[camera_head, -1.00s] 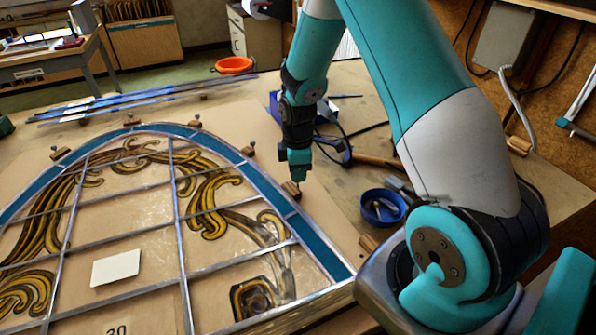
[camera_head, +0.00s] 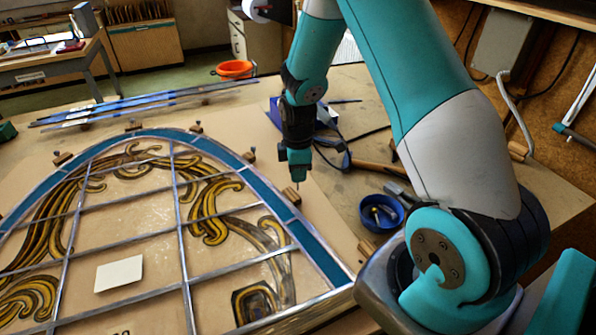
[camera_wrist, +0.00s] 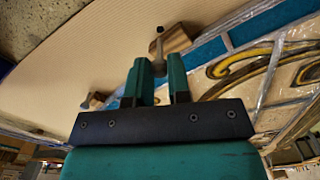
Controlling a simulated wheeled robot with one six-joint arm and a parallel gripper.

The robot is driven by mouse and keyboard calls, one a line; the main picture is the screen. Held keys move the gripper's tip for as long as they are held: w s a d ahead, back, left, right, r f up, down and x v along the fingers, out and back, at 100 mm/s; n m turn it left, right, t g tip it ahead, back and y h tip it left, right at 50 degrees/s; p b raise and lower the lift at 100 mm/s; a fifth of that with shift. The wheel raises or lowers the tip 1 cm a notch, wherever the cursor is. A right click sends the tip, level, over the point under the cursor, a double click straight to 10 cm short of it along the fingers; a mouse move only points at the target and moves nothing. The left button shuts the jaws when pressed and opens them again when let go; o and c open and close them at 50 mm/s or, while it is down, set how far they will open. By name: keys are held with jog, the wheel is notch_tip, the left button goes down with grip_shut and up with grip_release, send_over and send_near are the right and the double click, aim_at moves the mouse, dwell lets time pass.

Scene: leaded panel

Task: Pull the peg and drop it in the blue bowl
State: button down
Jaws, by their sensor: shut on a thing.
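My gripper (camera_head: 297,174) points down over the right edge of the leaded panel, shut on a thin metal peg. In the wrist view the peg (camera_wrist: 159,52) stands between the two fingers of my gripper (camera_wrist: 158,80), its shaft reaching past their tips. The peg's far end is close to a small wooden block (camera_wrist: 178,38), which also shows in the head view (camera_head: 291,196) beside the panel's blue border. I cannot tell whether the tip is clear of the block. The blue bowl (camera_head: 365,222) stands on the bench to the right and holds several small metal pieces.
The leaded panel (camera_head: 322,258) fills the left of the bench, with more blocks and pegs along its rim. A hammer (camera_head: 372,168) and a blue box (camera_head: 275,112) lie behind the bowl. Another wooden block (camera_head: 367,248) sits in front of it.

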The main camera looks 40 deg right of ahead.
jog(key=shift+r+p, duration=1.7)
jog(key=shift+r, duration=0.65)
jog(key=shift+s+d+r, duration=0.2)
jog(key=shift+s+r, duration=0.05)
jog(key=shift+s, duration=0.05)
jog(key=s+d, duration=0.5)
jog(key=s, duration=0.4)
jog(key=s+d, duration=0.5)
jog(key=s, duration=0.4)
jog(key=shift+s+d, duration=0.3)
jog(key=shift+d, duration=0.05)
jog(key=shift+f+b, duration=0.85)
jog(key=shift+f, duration=0.15)
